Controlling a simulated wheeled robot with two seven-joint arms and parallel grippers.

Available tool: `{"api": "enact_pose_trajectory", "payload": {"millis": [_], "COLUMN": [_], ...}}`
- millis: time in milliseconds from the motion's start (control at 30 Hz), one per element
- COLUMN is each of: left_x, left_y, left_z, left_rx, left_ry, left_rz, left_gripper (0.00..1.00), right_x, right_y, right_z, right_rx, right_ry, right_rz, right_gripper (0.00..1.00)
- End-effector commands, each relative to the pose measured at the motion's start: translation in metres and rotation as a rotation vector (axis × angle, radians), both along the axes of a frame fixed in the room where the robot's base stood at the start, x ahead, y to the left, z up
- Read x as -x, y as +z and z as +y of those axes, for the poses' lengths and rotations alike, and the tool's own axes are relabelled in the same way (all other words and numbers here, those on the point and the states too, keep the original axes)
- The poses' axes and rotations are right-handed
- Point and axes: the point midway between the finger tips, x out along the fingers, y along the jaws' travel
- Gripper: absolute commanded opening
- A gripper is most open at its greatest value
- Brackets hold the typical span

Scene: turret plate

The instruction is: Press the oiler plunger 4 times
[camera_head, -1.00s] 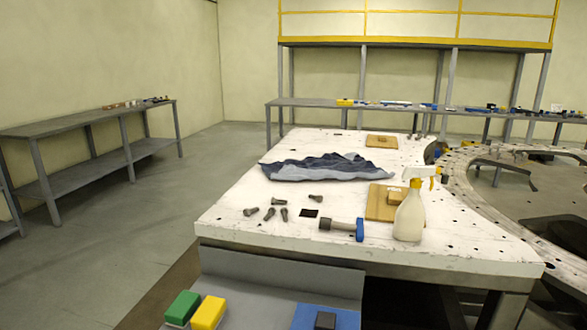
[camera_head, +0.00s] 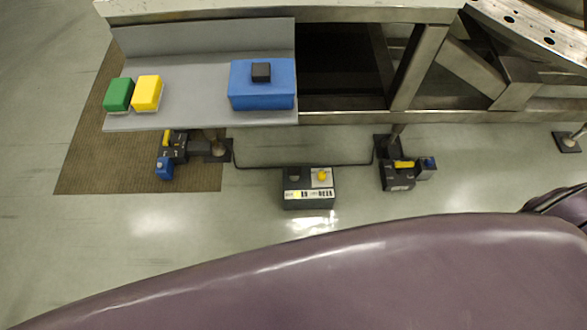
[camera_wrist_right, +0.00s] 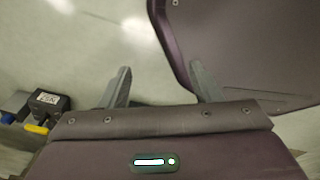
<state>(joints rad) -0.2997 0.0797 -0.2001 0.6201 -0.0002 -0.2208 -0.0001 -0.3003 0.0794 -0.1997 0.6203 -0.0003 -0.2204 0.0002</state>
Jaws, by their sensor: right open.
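In the head view a dark box (camera_head: 308,193) stands on the floor below the bench. It has a yellow knob (camera_head: 322,176) on a pale plate on its top, a dark round part beside it and a label on its front. A thin dark line runs behind it. I cannot tell for sure whether the knob is the oiler plunger. My right gripper (camera_wrist_right: 163,88) is open and empty in the right wrist view, with bare floor beyond its fingers. It does not show in the head view. My left gripper is not in view.
A grey shelf (camera_head: 205,92) on the bench holds green (camera_head: 118,94) and yellow (camera_head: 147,92) blocks and a blue box (camera_head: 262,94) with a black block on top. Dark units with blue caps stand at the bench feet (camera_head: 172,155) (camera_head: 400,176). My purple body fills the bottom.

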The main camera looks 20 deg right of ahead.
Motion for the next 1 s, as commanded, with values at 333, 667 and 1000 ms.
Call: {"api": "enact_pose_trajectory", "payload": {"millis": [333, 667, 1000], "left_x": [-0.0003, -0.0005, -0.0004], "left_y": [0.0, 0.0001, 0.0], "left_z": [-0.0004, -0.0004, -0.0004], "left_rx": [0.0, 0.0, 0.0], "left_ry": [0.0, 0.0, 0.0], "left_rz": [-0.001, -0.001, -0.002], "left_gripper": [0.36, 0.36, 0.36], "right_x": [-0.0002, -0.0003, -0.0003], "right_y": [0.0, 0.0, 0.0], "right_z": [0.0001, 0.0002, 0.0002], "right_rx": [0.0, 0.0, 0.0], "right_ry": [0.0, 0.0, 0.0], "right_rz": [0.0, -0.001, -0.001], "right_gripper": [0.45, 0.01, 0.0]}}
